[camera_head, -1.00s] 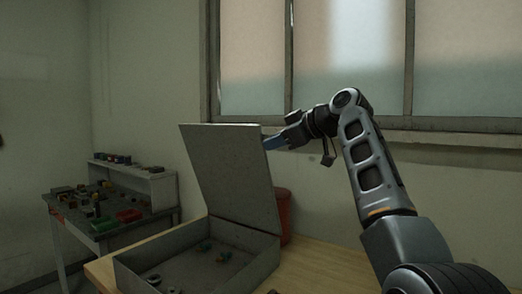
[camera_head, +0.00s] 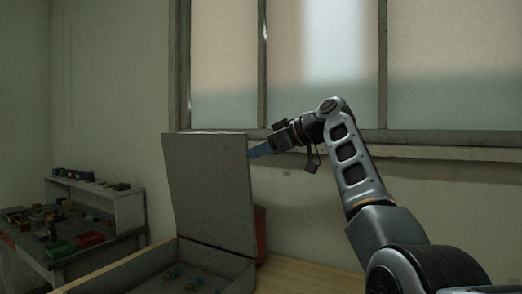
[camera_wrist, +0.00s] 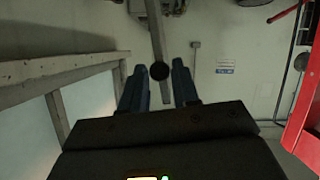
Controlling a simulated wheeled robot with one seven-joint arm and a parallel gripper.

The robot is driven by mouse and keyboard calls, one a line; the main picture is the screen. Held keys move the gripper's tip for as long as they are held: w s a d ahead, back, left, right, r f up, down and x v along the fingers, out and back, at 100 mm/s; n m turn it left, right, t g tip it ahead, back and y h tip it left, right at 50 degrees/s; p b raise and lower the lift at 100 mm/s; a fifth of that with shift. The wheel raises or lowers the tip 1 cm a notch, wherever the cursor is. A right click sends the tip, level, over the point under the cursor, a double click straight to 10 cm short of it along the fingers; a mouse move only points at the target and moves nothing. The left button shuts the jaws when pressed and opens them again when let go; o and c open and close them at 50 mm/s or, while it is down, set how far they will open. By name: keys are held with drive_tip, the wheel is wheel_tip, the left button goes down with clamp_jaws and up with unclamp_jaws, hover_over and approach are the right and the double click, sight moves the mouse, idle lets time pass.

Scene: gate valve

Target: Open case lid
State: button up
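The grey metal case (camera_head: 140,268) sits on the wooden table, its near part cut off by the frame's bottom. Its lid (camera_head: 208,190) stands up, raised well off the case and tilted slightly. Small green parts (camera_head: 172,273) lie inside the case. My gripper (camera_head: 258,151) is at the lid's upper right edge; I cannot tell whether it touches the lid. In the wrist view, the two blue fingers of my gripper (camera_wrist: 159,90) are apart. A dark round end on a grey bar (camera_wrist: 159,70) shows between them, and I cannot tell what it is.
A workbench (camera_head: 75,245) with several small coloured parts and bins stands at the left. A red container (camera_head: 260,232) is behind the case. The wooden tabletop (camera_head: 310,277) is clear to the right. A window (camera_head: 320,70) fills the wall behind. A red structure (camera_wrist: 308,125) shows in the wrist view.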

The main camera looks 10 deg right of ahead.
drive_tip(key=o, duration=0.3)
drive_tip(key=shift+b+v, duration=1.25)
drive_tip(key=shift+v, duration=2.65)
